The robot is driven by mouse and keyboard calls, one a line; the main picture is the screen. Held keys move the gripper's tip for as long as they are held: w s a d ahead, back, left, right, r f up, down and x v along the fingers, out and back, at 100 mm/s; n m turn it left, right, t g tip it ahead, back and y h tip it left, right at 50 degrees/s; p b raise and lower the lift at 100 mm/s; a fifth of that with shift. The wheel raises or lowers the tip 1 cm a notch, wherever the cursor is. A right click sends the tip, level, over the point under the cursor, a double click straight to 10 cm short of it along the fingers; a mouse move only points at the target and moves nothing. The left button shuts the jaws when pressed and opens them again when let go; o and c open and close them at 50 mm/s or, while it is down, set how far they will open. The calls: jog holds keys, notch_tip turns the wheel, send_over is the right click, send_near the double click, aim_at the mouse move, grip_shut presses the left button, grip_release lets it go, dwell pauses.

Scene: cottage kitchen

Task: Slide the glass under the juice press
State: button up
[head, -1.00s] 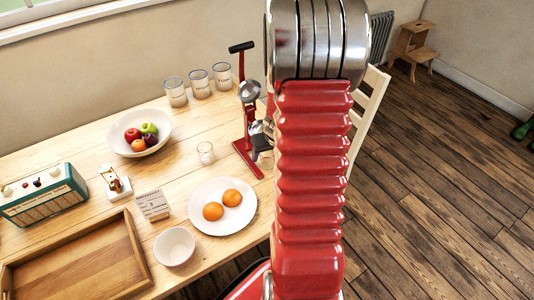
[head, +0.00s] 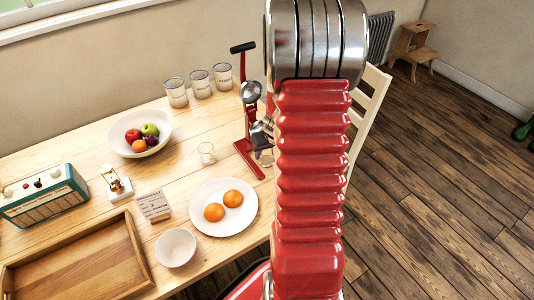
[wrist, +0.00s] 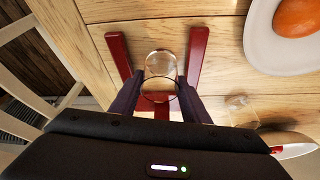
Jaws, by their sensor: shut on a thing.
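The juice press (head: 247,125) stands at the table's right edge, red with a metal cone and a black handle. In the wrist view its two red base legs (wrist: 198,50) spread on either side of a clear glass (wrist: 160,66). My gripper (wrist: 158,88) is shut on this glass, with dark fingers on both sides of it. In the head view my gripper (head: 262,140) is partly hidden by my arm, and the glass shows faintly (head: 266,160) beside the press base. I cannot tell whether the glass touches the table.
A white plate (head: 207,228) with two oranges is in front. A fruit bowl (head: 120,148), several canisters (head: 199,82), a small bowl (head: 175,247) and a tray (head: 20,262) lie further left.

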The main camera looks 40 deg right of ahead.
jog(key=shift+w+d+r, duration=0.1)
jog(key=shift+w+d, duration=0.15)
jog(key=shift+w, duration=0.25)
jog(key=shift+w+d, duration=0.25)
jog(key=shift+w, duration=0.25)
jog(key=o, duration=1.2)
jog(key=shift+o, duration=0.2)
jog(key=v, duration=1.3)
jog(key=shift+s+a+r, duration=0.15)
jog(key=shift+s+r, duration=0.1)
jog(key=shift+r, duration=0.05)
